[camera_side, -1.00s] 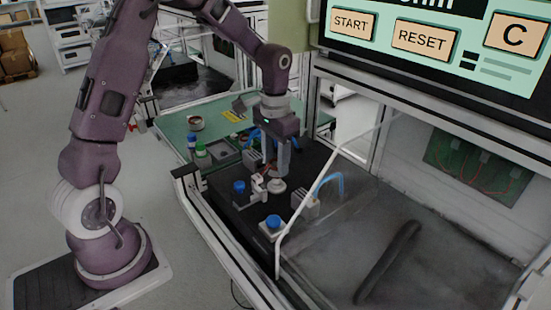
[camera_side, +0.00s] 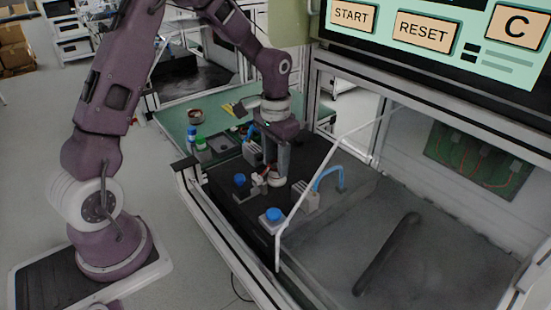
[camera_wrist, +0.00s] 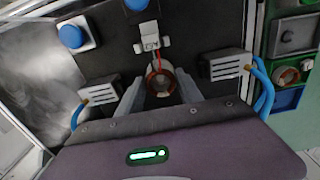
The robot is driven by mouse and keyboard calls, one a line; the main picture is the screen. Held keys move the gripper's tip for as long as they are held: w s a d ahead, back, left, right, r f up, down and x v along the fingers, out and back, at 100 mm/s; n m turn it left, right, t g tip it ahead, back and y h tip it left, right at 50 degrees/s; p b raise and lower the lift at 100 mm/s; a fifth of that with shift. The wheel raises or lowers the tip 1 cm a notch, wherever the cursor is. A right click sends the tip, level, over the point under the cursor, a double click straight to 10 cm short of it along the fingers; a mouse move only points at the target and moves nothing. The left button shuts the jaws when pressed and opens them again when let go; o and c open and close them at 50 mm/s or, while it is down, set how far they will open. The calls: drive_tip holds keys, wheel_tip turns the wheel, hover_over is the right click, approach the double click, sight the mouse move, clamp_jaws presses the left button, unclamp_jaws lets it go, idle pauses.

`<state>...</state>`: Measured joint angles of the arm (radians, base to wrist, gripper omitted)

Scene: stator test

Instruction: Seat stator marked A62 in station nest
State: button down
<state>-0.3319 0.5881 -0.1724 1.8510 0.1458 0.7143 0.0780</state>
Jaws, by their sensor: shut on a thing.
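My gripper (camera_side: 278,172) points straight down over the station nest (camera_side: 276,182), a pale round seat on the black fixture plate. In the wrist view my gripper (camera_wrist: 161,82) has its two grey fingers on either side of a copper-coloured ring-shaped stator (camera_wrist: 160,80), and it is shut on it. The stator is at or just above the nest; the fingers hide most of it in the side view, and I cannot tell if it touches the seat. No A62 mark can be read.
Grey connector blocks with blue hoses stand on both sides (camera_wrist: 98,91) (camera_wrist: 226,66). A small white clamp unit with red wires (camera_wrist: 147,38) is close by the stator. Blue buttons (camera_wrist: 71,36) are farther off. Another ring-shaped part (camera_wrist: 288,75) sits in a tray at the right.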

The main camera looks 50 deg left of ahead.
drive_tip(key=c, duration=0.7)
unclamp_jaws()
drive_tip(key=shift+f, duration=0.1)
wheel_tip(320, 180, up, 7)
drive_tip(key=s+d+r+t, duration=0.2)
drive_tip(key=s+d+r, duration=0.1)
drive_tip(key=s+r, duration=0.25)
drive_tip(key=s+d+r+t, duration=0.1)
drive_tip(key=s+d+r, duration=0.2)
drive_tip(key=s+r, duration=0.3)
drive_tip(key=s+d+t, duration=0.2)
drive_tip(key=s, duration=1)
drive_tip(key=shift+f+t, duration=0.3)
drive_tip(key=shift+f, duration=0.05)
